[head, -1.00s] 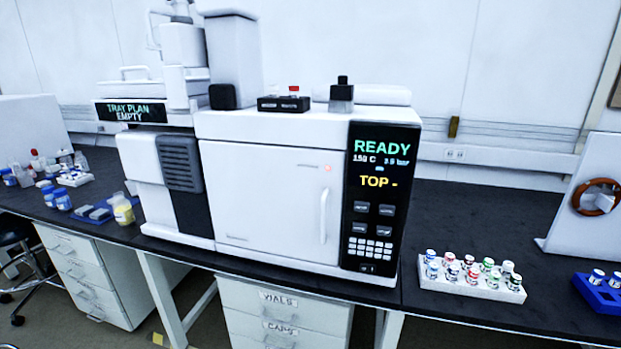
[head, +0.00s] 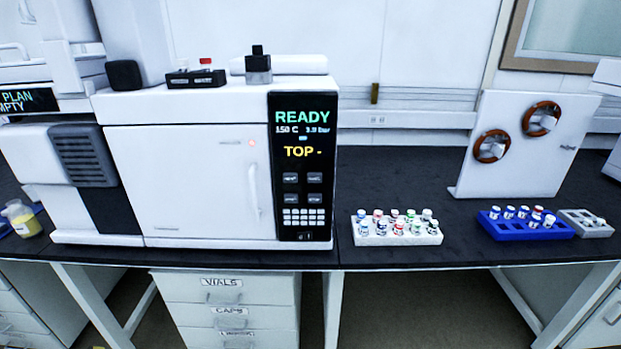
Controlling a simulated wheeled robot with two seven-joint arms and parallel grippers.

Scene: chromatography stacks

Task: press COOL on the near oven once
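The near oven (head: 185,185) is a white box-shaped instrument on the dark bench, with its door shut. Its black control panel (head: 303,222) is on the right side of its front. The panel display reads READY in green, 150 C and a bar value in white, and TOP - in yellow. Below are several grey buttons (head: 302,188) in two rows, with a white keypad under them. The button labels are too small to read surely, so I cannot tell which is COOL. Neither of my grippers is in view.
A white rack (head: 363,241) of capped vials stands right of the oven. A blue rack (head: 510,233) and a grey rack (head: 599,231) are farther right, before a white board (head: 530,172) with two brown rings. Bare bench (head: 385,185) lies behind the white rack.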

